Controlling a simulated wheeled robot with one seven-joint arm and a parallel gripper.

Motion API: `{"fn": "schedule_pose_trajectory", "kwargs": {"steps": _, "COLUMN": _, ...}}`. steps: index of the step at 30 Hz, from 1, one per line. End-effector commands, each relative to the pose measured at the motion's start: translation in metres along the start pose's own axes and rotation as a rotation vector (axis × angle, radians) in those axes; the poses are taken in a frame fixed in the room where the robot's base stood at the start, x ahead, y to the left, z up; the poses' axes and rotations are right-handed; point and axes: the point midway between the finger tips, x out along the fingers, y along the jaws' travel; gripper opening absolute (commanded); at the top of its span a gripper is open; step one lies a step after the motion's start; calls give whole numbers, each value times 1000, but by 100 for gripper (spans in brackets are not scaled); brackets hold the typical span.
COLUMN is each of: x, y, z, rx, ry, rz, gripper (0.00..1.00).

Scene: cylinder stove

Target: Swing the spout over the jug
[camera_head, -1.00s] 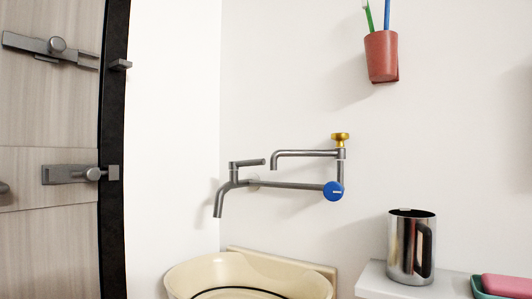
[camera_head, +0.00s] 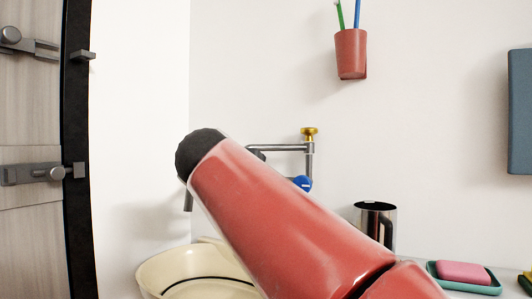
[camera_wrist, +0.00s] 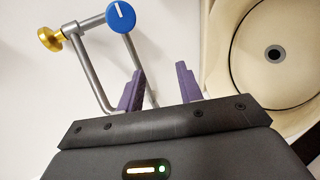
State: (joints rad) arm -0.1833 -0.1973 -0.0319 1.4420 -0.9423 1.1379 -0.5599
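The grey wall tap has an upper pipe (camera_head: 285,147) with a gold knob (camera_head: 309,131) and a blue disc (camera_head: 302,184) below it. Its down-turned spout end (camera_head: 188,202) shows at the left, beside my arm, which hides much of the tap. The steel jug (camera_head: 362,213) stands on the shelf to the right, partly behind my arm. In the wrist view, my gripper (camera_wrist: 158,80) is open, its two purple fingers apart. A grey pipe (camera_wrist: 153,97) shows in the gap, passing behind the left finger; contact cannot be told. The gold knob (camera_wrist: 50,38) and blue disc (camera_wrist: 120,16) are above left.
A cream basin (camera_head: 150,272) lies below the tap, and its drain shows at right in the wrist view. A red cup (camera_head: 351,52) with toothbrushes hangs on the wall. A teal dish with pink soap (camera_head: 463,272) sits right of the jug.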

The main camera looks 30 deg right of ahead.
Motion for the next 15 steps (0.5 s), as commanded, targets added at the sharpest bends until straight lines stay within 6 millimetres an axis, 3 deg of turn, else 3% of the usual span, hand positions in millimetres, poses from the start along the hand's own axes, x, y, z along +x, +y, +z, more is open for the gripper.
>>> {"fn": "schedule_pose_trajectory", "kwargs": {"steps": 1, "x": -2, "y": 26, "z": -8, "rx": -42, "ry": -25, "rz": 64, "gripper": 36}}
{"fn": "schedule_pose_trajectory", "kwargs": {"steps": 3, "x": -6, "y": 54, "z": -12, "rx": -91, "ry": -65, "rz": 138, "gripper": 36}}
{"fn": "schedule_pose_trajectory", "kwargs": {"steps": 6, "x": -13, "y": 80, "z": -14, "rx": -132, "ry": -106, "rz": 206, "gripper": 36}}
{"fn": "schedule_pose_trajectory", "kwargs": {"steps": 11, "x": -13, "y": 96, "z": -14, "rx": -155, "ry": -136, "rz": 243, "gripper": 36}}
{"fn": "schedule_pose_trajectory", "kwargs": {"steps": 15, "x": 4, "y": 101, "z": -11, "rx": -156, "ry": -139, "rz": 244, "gripper": 36}}
